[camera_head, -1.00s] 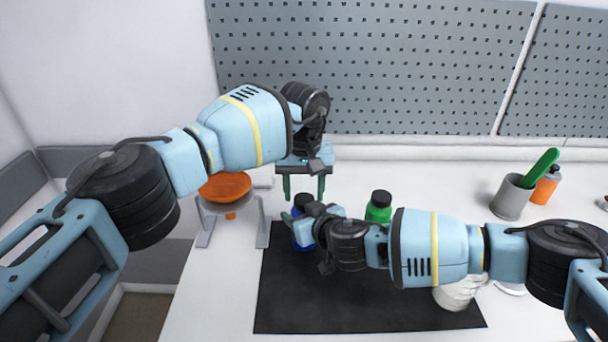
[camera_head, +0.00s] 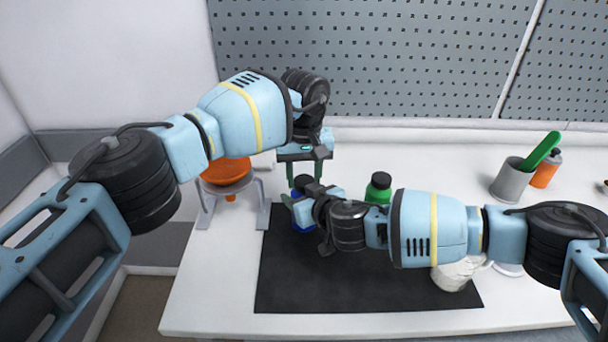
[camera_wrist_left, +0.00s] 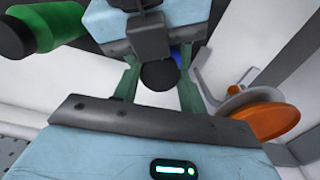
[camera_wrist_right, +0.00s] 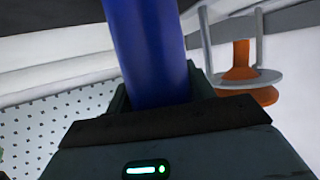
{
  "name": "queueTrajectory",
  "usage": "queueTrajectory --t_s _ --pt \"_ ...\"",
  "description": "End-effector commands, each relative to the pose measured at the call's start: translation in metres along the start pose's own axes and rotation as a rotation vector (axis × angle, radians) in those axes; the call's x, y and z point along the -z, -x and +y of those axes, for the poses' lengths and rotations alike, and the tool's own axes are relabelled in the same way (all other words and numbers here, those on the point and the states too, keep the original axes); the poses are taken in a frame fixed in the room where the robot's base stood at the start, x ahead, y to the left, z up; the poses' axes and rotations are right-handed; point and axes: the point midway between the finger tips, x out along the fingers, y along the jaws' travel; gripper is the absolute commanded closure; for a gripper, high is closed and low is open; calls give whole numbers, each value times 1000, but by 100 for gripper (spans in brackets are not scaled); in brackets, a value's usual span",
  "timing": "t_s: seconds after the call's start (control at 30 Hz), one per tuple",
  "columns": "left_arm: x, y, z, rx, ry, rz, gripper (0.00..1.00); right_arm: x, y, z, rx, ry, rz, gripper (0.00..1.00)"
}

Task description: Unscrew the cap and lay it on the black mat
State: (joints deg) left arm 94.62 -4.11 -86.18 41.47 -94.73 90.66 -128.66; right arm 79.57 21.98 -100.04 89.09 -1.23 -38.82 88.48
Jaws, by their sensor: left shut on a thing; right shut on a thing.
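A blue bottle (camera_head: 299,217) with a black cap (camera_head: 303,182) stands upright at the back left of the black mat (camera_head: 345,285). In the left wrist view the round cap (camera_wrist_left: 158,76) sits between my left fingers. My left gripper (camera_head: 304,172) is above the bottle, shut on the cap. My right gripper (camera_head: 302,212) comes from the right, low on the bottle, and is shut on its blue body (camera_wrist_right: 150,50). My right wrist hides part of the bottle.
A green bottle with a black cap (camera_head: 379,181) stands at the mat's back edge. An orange funnel (camera_head: 226,172) sits in a grey stand at left. A white object (camera_head: 456,275) lies under my right arm. A grey cup (camera_head: 509,180) and an orange bottle (camera_head: 546,169) stand at right. The mat's front is clear.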

Motion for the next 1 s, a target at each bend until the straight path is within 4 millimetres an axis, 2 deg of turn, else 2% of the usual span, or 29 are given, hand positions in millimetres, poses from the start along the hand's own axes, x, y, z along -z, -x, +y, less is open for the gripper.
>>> queueTrajectory --t_s 0.3,0.5,0.63,0.9,0.93,1.0 --pt "0 0 -1 1 504 0 86 -1 0 1 -2 -1 -2 100" --pt "0 0 -1 1 735 0 86 -1 0 1 -2 -1 -2 100" --pt "0 0 -1 1 789 0 86 -1 0 1 -2 -1 -2 100" --pt "0 0 -1 1 792 0 86 -1 0 1 -2 -1 -2 100" --pt "0 0 -1 1 792 0 56 -1 0 1 -2 -1 -2 100" --pt "0 0 -1 1 792 0 47 -1 0 1 -2 -1 -2 100"
